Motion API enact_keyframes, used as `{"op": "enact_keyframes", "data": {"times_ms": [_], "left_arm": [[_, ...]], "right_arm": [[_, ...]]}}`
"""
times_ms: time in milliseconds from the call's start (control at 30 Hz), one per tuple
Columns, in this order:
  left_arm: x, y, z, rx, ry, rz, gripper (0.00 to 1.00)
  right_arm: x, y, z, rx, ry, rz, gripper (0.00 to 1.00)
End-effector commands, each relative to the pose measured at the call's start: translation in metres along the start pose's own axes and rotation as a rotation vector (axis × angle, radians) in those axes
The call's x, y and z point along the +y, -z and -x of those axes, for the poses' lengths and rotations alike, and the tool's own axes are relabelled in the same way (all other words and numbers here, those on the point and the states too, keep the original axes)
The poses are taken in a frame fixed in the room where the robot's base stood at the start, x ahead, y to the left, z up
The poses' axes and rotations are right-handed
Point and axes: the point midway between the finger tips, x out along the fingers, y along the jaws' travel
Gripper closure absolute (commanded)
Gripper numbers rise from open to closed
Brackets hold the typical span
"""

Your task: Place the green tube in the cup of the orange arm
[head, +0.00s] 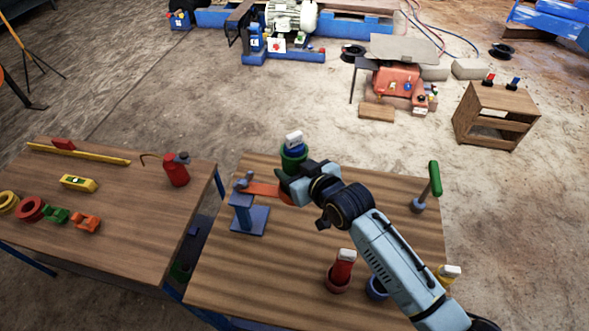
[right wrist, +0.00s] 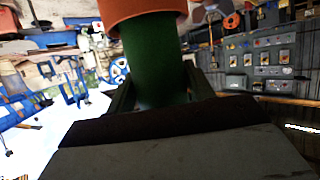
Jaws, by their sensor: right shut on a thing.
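The green tube (head: 292,160) shows just beyond my right gripper (head: 289,184) in the head view, with a blue and white piece at its upper end. In the right wrist view the green tube (right wrist: 155,65) lies between the two fingers, which are shut on it. The orange cup (right wrist: 140,10) overlaps one end of the tube there; how deep the tube sits in it cannot be told. The orange arm (head: 265,190) reaches from a blue stand (head: 248,219) towards my gripper, which hides its cup in the head view. My left gripper is not in view.
A red tube (head: 342,270) with a white cap stands in front, near a blue cup (head: 376,287) and a yellow tube (head: 446,274). The left table (head: 120,215) holds a red can (head: 175,172).

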Motion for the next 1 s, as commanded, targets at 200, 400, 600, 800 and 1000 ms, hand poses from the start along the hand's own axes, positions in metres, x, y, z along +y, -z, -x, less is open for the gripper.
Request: {"op": "enact_keyframes", "data": {"times_ms": [200, 400, 600, 800, 1000], "left_arm": [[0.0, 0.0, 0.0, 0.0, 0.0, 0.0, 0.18], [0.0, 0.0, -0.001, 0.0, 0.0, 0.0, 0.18], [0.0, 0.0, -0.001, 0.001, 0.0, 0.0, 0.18], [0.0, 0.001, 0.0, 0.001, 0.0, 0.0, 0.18], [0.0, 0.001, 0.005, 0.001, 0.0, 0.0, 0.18]], "right_arm": [[0.0, 0.004, 0.0, 0.01, 0.0, 0.001, 0.78], [0.0, -0.001, -0.001, 0.004, 0.0, 0.0, 0.4], [0.0, -0.001, -0.001, 0.003, 0.0, 0.0, 0.26], [0.0, 0.0, -0.001, 0.003, 0.0, 0.0, 0.26], [0.0, 0.001, 0.017, 0.002, 0.0, 0.0, 0.26]]}}
